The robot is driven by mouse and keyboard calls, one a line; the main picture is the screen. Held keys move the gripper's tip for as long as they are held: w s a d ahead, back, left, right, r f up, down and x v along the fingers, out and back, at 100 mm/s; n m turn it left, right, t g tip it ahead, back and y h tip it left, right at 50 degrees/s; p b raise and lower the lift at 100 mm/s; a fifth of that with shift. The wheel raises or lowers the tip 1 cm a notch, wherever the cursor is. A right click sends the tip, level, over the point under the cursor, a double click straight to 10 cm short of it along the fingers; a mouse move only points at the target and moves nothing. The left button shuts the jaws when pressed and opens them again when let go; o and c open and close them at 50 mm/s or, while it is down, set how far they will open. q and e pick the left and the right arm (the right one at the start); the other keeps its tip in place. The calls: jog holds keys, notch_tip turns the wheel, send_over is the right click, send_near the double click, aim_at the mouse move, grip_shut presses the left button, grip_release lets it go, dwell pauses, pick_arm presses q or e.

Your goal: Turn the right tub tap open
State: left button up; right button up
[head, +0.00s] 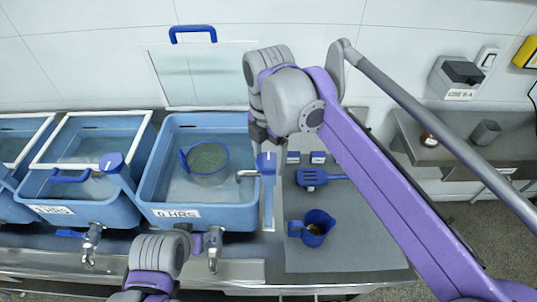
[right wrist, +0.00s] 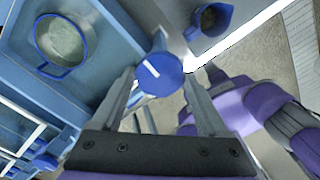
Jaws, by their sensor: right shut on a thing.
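The right tub (head: 255,215) is blue and holds water and a round sieve (head: 208,160) with a blue rim. The right tub tap has a blue knob (head: 266,162) at the tub's right side, with a metal spout (head: 247,174) over the tub. My right gripper (head: 265,142) reaches down to this knob. In the right wrist view the knob (right wrist: 160,74), marked with a white line, sits between my right fingers (right wrist: 165,108), which are shut on it. My left gripper (head: 203,244) is beside the tub's metal front outlet (head: 214,250); its jaw opening is unclear.
A clear panel (head: 200,75) with a blue handle leans behind.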

aim_at(269, 161)
dwell(0.5)
jog(key=o, duration=1.3)
jog(key=shift+c, duration=0.2)
jog(key=shift+r, duration=0.1)
notch_tip(269, 161, up, 11)
jog(key=shift+f+p, duration=0.2)
jog(key=shift+p, duration=0.2)
jog(key=s+d+f+m+t, duration=0.2)
jog(key=s+d+f+m, duration=0.2)
jog(key=d+f+m, duration=0.2)
jog(key=s+d+f+m+t, duration=0.2)
jog(key=s+d+f+m, duration=0.2)
jog(key=f+m, duration=0.6)
jog(key=s+d+f+m+t, duration=0.2)
jog(key=s+d+f+m, duration=0.1)
jog(key=d+f+m, duration=0.4)
notch_tip(269, 161, down, 2)
jog(key=m, duration=0.4)
jog(key=shift+s+d, duration=0.3)
jog(key=shift+s, duration=0.1)
